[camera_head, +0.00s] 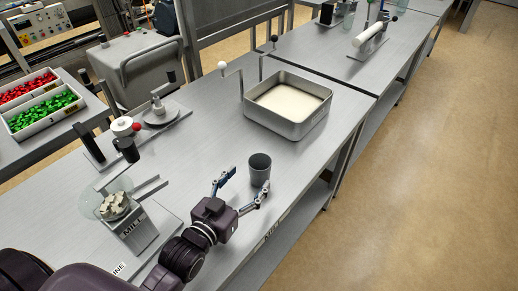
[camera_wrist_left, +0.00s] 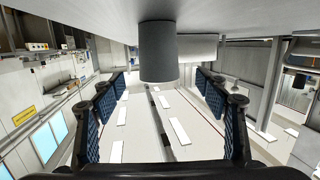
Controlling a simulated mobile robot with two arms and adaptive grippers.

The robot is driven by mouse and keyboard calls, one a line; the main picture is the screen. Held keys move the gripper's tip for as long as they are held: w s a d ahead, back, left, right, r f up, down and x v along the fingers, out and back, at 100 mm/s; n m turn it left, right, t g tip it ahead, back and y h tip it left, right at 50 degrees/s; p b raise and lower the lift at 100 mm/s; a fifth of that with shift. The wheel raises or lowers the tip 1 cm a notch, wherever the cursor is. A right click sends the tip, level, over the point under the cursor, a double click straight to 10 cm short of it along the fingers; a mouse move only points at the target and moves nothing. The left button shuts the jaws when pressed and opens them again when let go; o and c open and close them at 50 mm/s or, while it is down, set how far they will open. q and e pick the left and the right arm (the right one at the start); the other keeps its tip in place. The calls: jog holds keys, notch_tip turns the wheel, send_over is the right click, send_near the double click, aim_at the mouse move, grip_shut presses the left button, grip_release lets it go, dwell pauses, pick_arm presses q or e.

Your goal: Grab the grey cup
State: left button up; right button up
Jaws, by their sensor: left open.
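The grey cup (camera_head: 260,168) stands upright on the grey metal table, close to its right edge, in the head view. In the left wrist view the picture is upside down, and the cup (camera_wrist_left: 158,52) shows as a dark cylinder hanging from the table surface at the top. My left gripper (camera_head: 247,181) is open and empty, low over the table, its fingers pointing towards the cup. In the wrist view its blue-padded fingers (camera_wrist_left: 160,82) spread to both sides of the cup. I cannot tell whether the fingertips reach past its near side. My right gripper is not in view.
A metal tray (camera_head: 291,130) with pale contents stands behind the cup. A mill (camera_head: 136,232) stands left of my gripper. A dark mug (camera_head: 127,150) and a small white pot (camera_head: 122,127) stand farther left. The table around the cup is clear.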

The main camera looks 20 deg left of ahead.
aim_at(260, 162)
pick_arm(q)
jog(key=shift+w+a, duration=0.1)
jog(key=shift+w, duration=0.4)
jog(key=shift+w+r, duration=0.15)
jog(key=shift+w, duration=0.05)
jog(key=shift+w+d+r+p, duration=0.25)
jog(key=shift+w+d+p, duration=0.3)
jog(key=shift+w+p, duration=0.15)
jog(key=p+x, duration=0.1)
jog(key=x, duration=0.2)
jog(key=shift+a+f, duration=0.1)
jog(key=shift+a, duration=0.05)
jog(key=shift+x, duration=0.75)
jog(key=shift+f, duration=0.1)
jog(key=shift+c, duration=0.2)
jog(key=c, duration=1)
jog(key=shift+c, duration=1.2)
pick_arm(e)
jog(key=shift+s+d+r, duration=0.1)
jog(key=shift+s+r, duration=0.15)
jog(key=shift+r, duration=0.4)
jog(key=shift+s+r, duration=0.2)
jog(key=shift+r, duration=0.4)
